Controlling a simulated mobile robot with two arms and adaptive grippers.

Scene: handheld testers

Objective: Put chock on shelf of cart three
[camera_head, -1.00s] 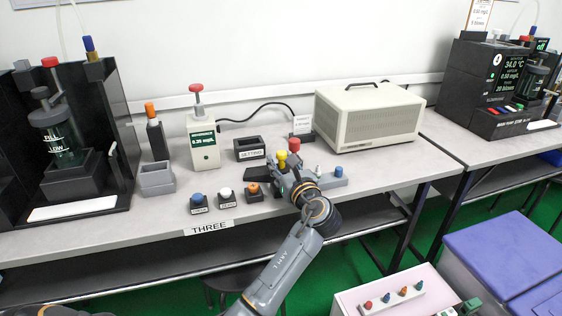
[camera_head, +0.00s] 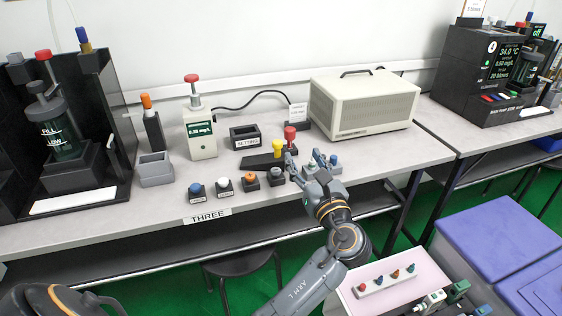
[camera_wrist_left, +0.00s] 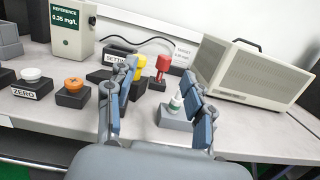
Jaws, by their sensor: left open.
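A dark, flat, wedge-like piece (camera_head: 257,162), possibly the chock, lies on the bench behind the row of knobs; I cannot tell for sure. The bench carries a THREE label (camera_head: 208,215) on its front edge. Its lower shelf (camera_head: 130,252) runs underneath and its visible part looks bare. My left gripper (camera_head: 304,160) is open above the bench, right of the dark piece. In the wrist view its fingers (camera_wrist_left: 160,80) spread around a small grey block (camera_wrist_left: 176,121) holding a white-and-green bottle, with no grip visible. My right gripper is not in view.
Blue, white, orange and dark knobs (camera_head: 250,181) stand near the front edge. Yellow (camera_head: 278,148) and red-topped (camera_head: 290,132) pieces stand near the fingers. A beige instrument (camera_head: 363,105) is behind. A stool (camera_head: 240,266) stands below; blue-lidded bins (camera_head: 495,245) are at right.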

